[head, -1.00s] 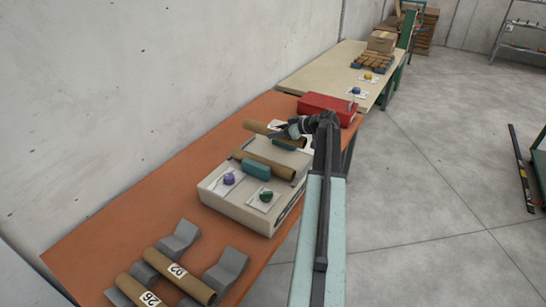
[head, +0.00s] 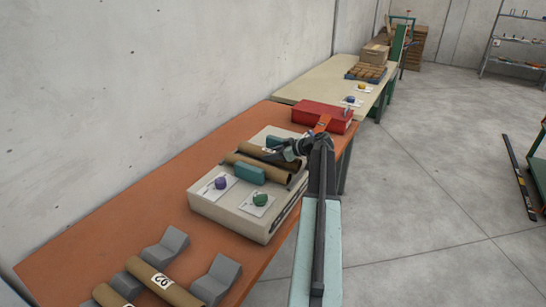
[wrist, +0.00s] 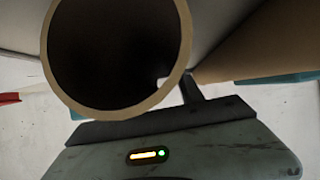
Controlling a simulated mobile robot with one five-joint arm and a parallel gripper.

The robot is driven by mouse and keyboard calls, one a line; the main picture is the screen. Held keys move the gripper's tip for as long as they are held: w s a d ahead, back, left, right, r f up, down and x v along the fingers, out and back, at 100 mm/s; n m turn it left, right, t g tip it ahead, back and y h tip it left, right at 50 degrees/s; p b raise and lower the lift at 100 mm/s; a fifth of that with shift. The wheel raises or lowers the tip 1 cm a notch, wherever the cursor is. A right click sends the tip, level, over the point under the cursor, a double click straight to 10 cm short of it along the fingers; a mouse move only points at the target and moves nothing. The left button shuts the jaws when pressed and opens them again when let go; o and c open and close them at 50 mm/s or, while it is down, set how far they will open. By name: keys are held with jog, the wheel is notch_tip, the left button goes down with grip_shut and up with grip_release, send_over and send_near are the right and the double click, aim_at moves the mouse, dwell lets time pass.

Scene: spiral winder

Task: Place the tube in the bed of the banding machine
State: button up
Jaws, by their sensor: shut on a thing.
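My gripper (head: 284,151) is shut on a brown cardboard tube (head: 252,149) with a white label, over the pale banding machine (head: 232,214). The held tube lies low, beside and roughly parallel to a second brown tube (head: 240,161) on the machine. A teal block (head: 250,174) stands in front of that second tube, and another teal block (head: 273,141) is behind the held one. In the wrist view the held tube's open end (wrist: 118,112) fills the upper left. I cannot tell whether it touches the bed.
Purple (head: 221,183) and green (head: 261,200) knobs sit on the machine's front. Tube 02 (head: 178,289) rests on grey V-blocks (head: 217,278) at the near end of the orange table. A red box (head: 322,116) stands just beyond the machine.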

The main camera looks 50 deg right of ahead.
jog(key=shift+f, duration=0.25)
jog(key=o, duration=1.4)
jog(key=shift+r, duration=0.1)
jog(key=shift+r, duration=0.15)
jog(key=p+v, duration=0.6)
jog(key=v, duration=0.5)
jog(key=shift+s+r, duration=0.15)
jog(key=shift+s, duration=0.35)
